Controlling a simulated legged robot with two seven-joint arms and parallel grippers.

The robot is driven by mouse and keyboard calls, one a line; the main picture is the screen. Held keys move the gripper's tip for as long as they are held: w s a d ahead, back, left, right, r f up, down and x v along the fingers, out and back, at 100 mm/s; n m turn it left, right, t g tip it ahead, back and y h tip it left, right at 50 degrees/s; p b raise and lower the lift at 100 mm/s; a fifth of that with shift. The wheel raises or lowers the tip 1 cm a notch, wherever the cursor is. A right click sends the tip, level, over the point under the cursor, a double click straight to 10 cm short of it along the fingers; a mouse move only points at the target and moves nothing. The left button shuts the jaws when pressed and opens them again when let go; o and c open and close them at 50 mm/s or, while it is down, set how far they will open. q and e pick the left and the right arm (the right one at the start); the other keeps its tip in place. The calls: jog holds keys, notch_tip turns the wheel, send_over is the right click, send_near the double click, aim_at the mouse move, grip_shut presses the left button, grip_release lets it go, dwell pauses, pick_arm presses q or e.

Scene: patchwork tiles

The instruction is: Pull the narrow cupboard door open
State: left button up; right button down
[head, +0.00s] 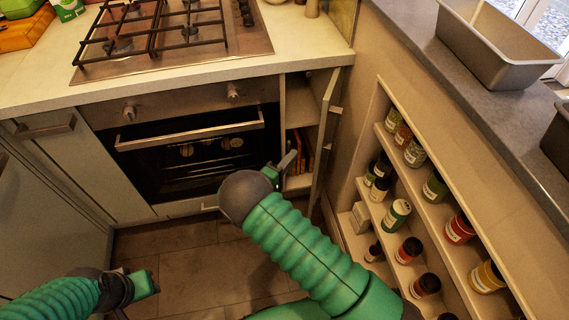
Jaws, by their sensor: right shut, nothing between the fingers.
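The narrow cupboard door (327,120) is right of the oven. It stands swung well open, edge toward me, close to the spice shelf wall. A small handle (336,108) shows on its right face. Behind it the narrow cupboard (299,105) is open, with reddish-brown items on an inner shelf. My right gripper (289,163) is shut and empty, in front of the cupboard opening, left of the door. I cannot tell whether it touches the door. My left gripper (146,284) is low at the left, over the floor, away from the cupboard; its fingers are not clear.
The oven (190,150) with its bar handle is left of the cupboard, under a gas hob (170,35). A shelf (440,215) of several jars and bottles lines the right side. Grey pans (495,45) stand on the ledge above. Tiled floor (190,265) is free in front of the oven.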

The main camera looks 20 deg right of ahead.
jog(key=d+b, duration=0.1)
jog(key=d, duration=0.5)
jog(key=shift+d+b, duration=0.35)
jog(key=shift+r, duration=0.1)
